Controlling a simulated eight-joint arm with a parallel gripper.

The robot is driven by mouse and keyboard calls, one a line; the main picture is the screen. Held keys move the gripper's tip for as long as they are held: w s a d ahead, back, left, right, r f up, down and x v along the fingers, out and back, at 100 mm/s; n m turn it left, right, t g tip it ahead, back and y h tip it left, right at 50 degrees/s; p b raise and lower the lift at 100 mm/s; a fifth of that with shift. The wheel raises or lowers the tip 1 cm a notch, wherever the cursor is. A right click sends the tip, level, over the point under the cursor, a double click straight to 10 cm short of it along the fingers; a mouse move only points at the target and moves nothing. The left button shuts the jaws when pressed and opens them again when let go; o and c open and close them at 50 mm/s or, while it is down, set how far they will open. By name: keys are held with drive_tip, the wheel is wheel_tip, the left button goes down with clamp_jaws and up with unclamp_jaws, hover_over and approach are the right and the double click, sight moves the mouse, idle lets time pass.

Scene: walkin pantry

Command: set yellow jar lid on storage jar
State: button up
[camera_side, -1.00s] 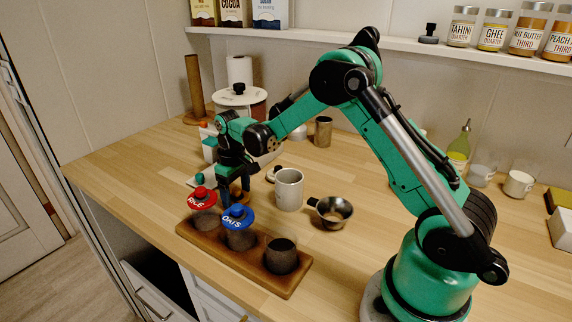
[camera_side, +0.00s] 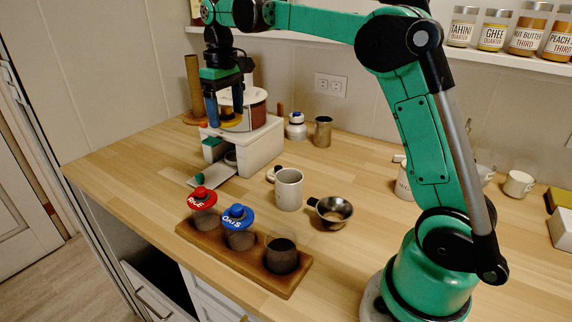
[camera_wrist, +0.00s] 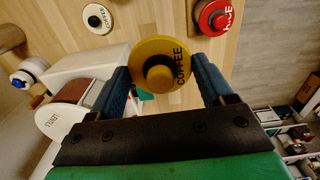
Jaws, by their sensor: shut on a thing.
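The yellow lid (camera_wrist: 178,55), marked COFFEE with a round knob, is pinched between the two blue fingers of my gripper (camera_wrist: 163,72) in the wrist view. In the side view my gripper (camera_side: 225,120) points down and holds it high above the counter, in front of the canister. The storage jar (camera_side: 282,256) is dark-filled and lidless at the right end of the wooden tray (camera_side: 268,284). It is well to the lower right of my gripper. Jars with a red RICE lid (camera_side: 202,201) and a blue OATS lid (camera_side: 238,217) stand beside it.
A white stand (camera_side: 258,148) bears the reddish canister (camera_side: 257,106) close by my gripper. A grey mug (camera_side: 289,190) and a metal pan (camera_side: 333,211) stand behind the tray. The wooden counter is clear at its left.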

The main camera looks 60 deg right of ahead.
drive_tip(key=shift+s+a+r, duration=0.25)
drive_tip(key=s+a, duration=0.5)
drive_tip(key=s, duration=0.2)
approach(282, 228)
drive_tip(key=s+a, duration=0.1)
drive_tip(key=a, duration=0.1)
drive_tip(key=shift+s+a+f, duration=0.1)
drive_tip(key=shift+s+f, duration=0.05)
drive_tip(key=shift+f, duration=3)
drive_tip(key=shift+f, duration=0.55)
drive_tip(key=o, duration=1.2)
drive_tip(key=shift+c, duration=0.2)
drive_tip(key=shift+r, duration=0.15)
